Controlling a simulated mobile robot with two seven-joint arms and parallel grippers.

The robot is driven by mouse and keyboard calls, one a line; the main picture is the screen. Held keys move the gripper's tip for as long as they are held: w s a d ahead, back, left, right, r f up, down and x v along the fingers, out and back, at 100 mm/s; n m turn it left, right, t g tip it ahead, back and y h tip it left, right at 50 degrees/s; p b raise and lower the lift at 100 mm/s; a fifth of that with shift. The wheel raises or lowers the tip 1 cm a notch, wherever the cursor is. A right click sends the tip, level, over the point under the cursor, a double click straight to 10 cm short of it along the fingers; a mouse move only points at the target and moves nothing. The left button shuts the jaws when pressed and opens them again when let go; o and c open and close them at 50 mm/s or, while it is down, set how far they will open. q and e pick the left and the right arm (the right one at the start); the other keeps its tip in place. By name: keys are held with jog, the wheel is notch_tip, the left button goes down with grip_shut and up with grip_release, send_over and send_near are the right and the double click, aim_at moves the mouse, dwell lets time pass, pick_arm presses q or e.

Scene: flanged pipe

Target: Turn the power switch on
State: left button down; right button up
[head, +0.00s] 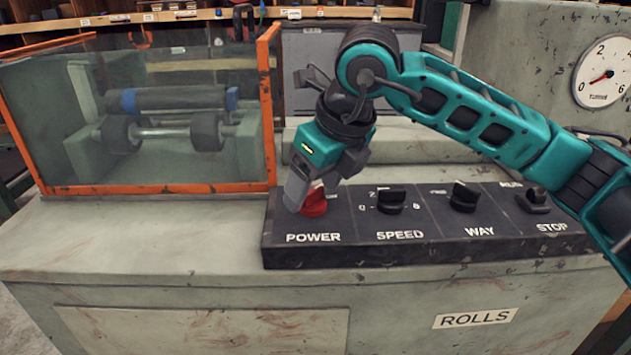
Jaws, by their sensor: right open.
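The red power switch (314,204) sits at the left end of the black control panel (350,249), above the label POWER. My right gripper (300,197) reaches down over it from the upper right. Its fingers are at the switch's upper left side and cover part of the knob. The gripper is open, and I cannot tell whether a finger touches the knob. The exact setting of the switch is partly hidden. My left gripper is not in view.
To the right on the panel are black knobs for SPEED (391,201), WAY (464,197) and STOP (534,200). An orange-framed glass guard (268,110) stands left of the panel, with rollers (170,131) behind it. A gauge (602,72) is at far right.

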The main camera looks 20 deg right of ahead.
pick_arm(q)
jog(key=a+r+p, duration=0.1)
jog(key=p, duration=0.2)
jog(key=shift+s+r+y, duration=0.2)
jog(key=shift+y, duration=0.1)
pick_arm(e)
jog(key=v, duration=1.3)
